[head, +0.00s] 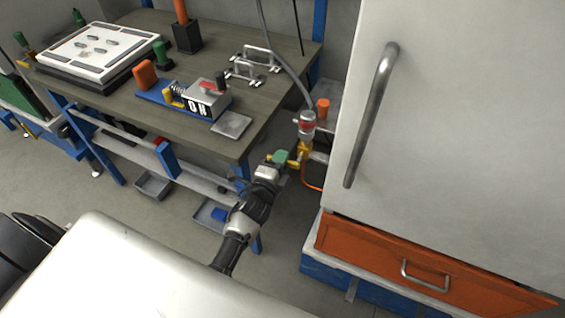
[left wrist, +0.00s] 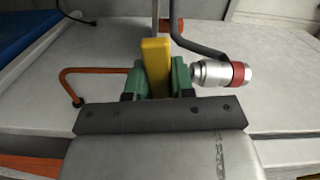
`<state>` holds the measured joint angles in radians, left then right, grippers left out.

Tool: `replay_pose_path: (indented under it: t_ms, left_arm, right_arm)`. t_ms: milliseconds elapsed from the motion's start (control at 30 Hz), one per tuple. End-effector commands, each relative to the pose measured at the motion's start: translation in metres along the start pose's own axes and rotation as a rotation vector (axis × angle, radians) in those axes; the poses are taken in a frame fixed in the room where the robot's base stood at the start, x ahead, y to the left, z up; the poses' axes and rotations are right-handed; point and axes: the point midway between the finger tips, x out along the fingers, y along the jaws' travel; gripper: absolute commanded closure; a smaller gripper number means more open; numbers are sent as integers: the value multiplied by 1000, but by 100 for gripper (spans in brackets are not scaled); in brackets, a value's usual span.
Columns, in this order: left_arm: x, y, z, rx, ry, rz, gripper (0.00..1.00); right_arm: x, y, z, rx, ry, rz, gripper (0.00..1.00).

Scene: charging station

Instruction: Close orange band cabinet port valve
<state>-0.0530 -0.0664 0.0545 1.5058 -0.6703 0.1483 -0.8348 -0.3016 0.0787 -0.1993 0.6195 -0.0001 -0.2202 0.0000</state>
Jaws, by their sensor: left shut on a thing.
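The cabinet (head: 430,130) with the orange band (head: 340,245) stands at the right of the head view. At its left side is the port valve with a yellow handle (head: 303,150). In the left wrist view the yellow handle (left wrist: 155,66) stands upright between green fingers. My left gripper (head: 282,159) reaches in from below and is shut on this handle. It also shows in the left wrist view (left wrist: 156,80). The valve body behind the handle is mostly hidden by the fingers. My right gripper is not in view.
A silver connector with a red band (left wrist: 220,73) and a dark hose sits close beside the fingers. An orange bent tube (left wrist: 90,71) is on the other side. A workbench (head: 215,145) with a white tray (head: 95,45) and several tools stands at left. The cabinet has a long handle (head: 368,115).

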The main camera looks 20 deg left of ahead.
Motion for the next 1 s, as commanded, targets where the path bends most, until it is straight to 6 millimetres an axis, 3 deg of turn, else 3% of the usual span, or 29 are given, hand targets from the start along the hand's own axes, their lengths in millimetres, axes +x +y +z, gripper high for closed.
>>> replay_pose_path:
  t_ms: [300,867,900,1000]
  left_arm:
    - [-1,-4,0,125,0,3,100]
    - [-1,-5,0,160,0,3,100]
    - [-1,-5,0,161,0,3,72]
    - [-1,-5,0,158,0,3,57]
  right_arm:
    - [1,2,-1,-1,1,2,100]
    - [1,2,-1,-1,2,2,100]
    - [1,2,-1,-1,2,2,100]
    - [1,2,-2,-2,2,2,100]
